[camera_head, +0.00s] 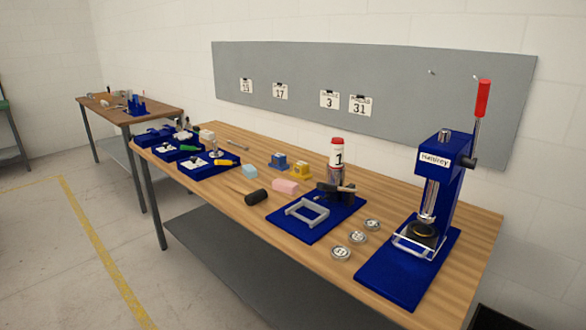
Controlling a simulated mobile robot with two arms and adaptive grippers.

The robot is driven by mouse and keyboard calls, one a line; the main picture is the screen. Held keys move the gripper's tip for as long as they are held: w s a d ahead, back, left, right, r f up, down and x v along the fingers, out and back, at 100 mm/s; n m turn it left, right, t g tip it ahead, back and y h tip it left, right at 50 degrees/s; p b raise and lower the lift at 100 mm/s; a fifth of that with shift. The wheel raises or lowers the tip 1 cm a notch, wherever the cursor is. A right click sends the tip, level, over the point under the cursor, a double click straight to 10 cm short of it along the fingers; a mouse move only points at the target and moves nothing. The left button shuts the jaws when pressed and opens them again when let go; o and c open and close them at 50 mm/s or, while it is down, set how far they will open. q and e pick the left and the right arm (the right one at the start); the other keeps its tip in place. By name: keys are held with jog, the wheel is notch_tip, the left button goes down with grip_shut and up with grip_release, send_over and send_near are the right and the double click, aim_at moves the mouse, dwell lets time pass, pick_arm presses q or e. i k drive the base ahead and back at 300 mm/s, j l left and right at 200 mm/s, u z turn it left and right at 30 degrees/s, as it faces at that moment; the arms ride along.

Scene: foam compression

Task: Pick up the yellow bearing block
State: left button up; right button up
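A small yellow block (301,171), which looks like the yellow bearing block, sits on the wooden table (415,205) toward its back edge, near the middle of its length. A blue block (280,161) with some yellowish parts stands close to its left. The yellow block is small in the view, so its fine shape is hard to tell. Neither of my grippers is in view.
A pink block (285,187) and a black-headed mallet (256,197) lie in front. A red-capped cylinder (337,154) and a blue mat (290,226) with a grey frame (307,211) are to the right. A tall blue press (440,185) stands at the right end.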

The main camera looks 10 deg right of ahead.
aim_at(300, 170)
jog(key=i+j+z, duration=0.35)
jog(key=i+j, duration=0.25)
jog(key=i+j+z, duration=0.35)
jog(key=i+j, duration=0.3)
jog(key=j, duration=0.1)
